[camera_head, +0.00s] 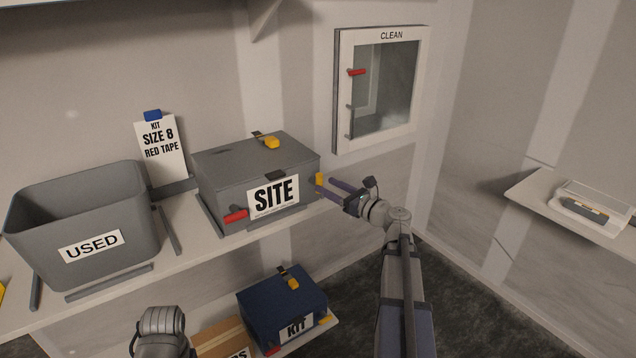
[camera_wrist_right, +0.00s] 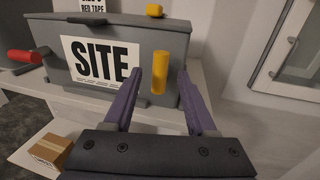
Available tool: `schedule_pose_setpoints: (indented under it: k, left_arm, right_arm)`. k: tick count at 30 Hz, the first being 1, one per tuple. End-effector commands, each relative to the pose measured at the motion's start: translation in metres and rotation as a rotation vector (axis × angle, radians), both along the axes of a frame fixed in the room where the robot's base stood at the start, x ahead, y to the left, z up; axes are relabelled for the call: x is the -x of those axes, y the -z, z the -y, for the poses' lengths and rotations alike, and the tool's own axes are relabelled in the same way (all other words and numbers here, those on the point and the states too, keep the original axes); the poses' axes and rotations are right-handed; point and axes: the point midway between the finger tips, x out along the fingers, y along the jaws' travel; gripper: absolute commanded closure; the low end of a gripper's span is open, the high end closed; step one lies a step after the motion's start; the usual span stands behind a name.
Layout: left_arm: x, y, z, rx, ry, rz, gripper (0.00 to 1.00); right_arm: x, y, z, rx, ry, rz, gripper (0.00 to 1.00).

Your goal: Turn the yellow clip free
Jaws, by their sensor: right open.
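A grey box labelled SITE (camera_head: 225,170) sits on the shelf with its lid down. A yellow clip (camera_head: 319,179) is at the right end of its front face; in the right wrist view the clip (camera_wrist_right: 160,72) stands upright. Another yellow piece (camera_head: 271,142) is on the lid, and a red handle (camera_head: 236,216) is at the front left. My right gripper (camera_head: 327,189) is open, its purple fingers pointing at the box. In the right wrist view the upright clip appears between the fingertips; contact cannot be told. Only a grey part of my left arm shows, without its jaws.
A grey USED bin (camera_head: 75,210) and a RED TAPE card (camera_head: 160,150) stand left of the box. Below are a blue KIT box (camera_head: 265,305) and a cardboard box (camera_head: 222,338). A CLEAN wall cabinet (camera_head: 340,100) hangs behind. Open space lies right of the shelf.

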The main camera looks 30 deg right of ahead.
Motion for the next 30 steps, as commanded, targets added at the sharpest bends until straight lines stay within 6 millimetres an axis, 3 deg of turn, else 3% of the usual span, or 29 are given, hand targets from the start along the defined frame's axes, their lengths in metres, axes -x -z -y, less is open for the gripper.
schedule_pose_setpoints:
  k: [3, 9, 21, 30]
  left_arm:
    - [0.000, 0.000, 0.000, 0.000, 0.000, 0.000, 0.32]
    - [0.000, 0.000, 0.000, 0.000, 0.000, 0.000, 0.32]
    - [0.000, 0.000, 0.000, 0.000, 0.000, 0.000, 0.32]
    - [0.000, 0.000, 0.000, 0.000, 0.000, 0.000, 0.32]
  right_arm:
    - [-0.020, 0.000, -0.005, 0.001, -0.003, 0.000, 0.43]
    - [-0.039, 0.000, -0.010, 0.002, -0.001, 0.000, 0.43]
    - [-0.043, 0.000, -0.012, 0.002, 0.000, 0.000, 0.44]
    - [-0.043, 0.000, -0.013, 0.002, -0.001, 0.000, 0.78]
